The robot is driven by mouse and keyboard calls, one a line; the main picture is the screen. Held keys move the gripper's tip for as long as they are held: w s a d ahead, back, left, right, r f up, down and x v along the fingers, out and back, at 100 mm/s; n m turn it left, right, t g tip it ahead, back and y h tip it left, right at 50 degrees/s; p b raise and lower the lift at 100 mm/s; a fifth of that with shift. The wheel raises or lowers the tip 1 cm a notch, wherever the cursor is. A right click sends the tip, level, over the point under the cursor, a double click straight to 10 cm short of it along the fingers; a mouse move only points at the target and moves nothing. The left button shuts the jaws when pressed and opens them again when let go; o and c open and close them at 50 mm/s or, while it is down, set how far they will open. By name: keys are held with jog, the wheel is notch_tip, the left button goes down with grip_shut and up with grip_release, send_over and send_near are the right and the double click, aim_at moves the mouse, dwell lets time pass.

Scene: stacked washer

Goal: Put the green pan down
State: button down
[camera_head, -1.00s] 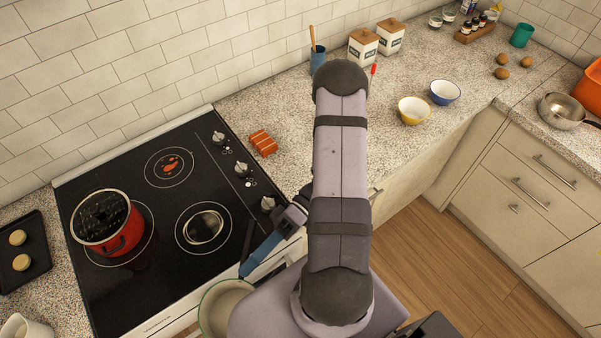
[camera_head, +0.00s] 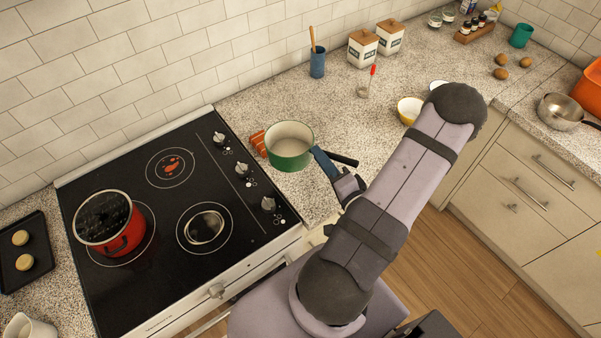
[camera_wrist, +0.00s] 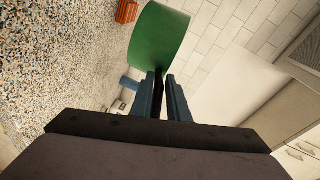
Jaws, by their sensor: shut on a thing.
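The green pan (camera_head: 290,148) has a pale inside and a dark handle (camera_head: 343,159). In the head view it appears over the granite counter (camera_head: 225,190), just right of the stove. My gripper (camera_head: 322,158) is shut on the pan's handle from the right side. In the wrist view the green pan (camera_wrist: 160,38) is beyond the blue fingers of my gripper (camera_wrist: 161,90). The wrist view suggests the pan is held above the counter, but I cannot tell exactly how high.
The black stove (camera_head: 150,195) carries a red pot (camera_head: 110,225) at left. An orange ribbed item (camera_head: 257,142) lies partly behind the pan. A red-tipped utensil (camera_head: 370,82), a yellow bowl (camera_head: 410,109) and white canisters (camera_head: 362,50) are on the counter.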

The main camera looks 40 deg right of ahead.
jog(key=shift+s+d+f+m+h, duration=0.1)
jog(key=shift+s+d+m+h, duration=0.45)
jog(key=shift+d+h, duration=0.35)
notch_tip(320, 180, down, 6)
jog(key=b, duration=0.5)
jog(key=shift+f, duration=1.95)
jog(key=c, duration=1.7)
grip_release()
jog(key=shift+s, duration=0.1)
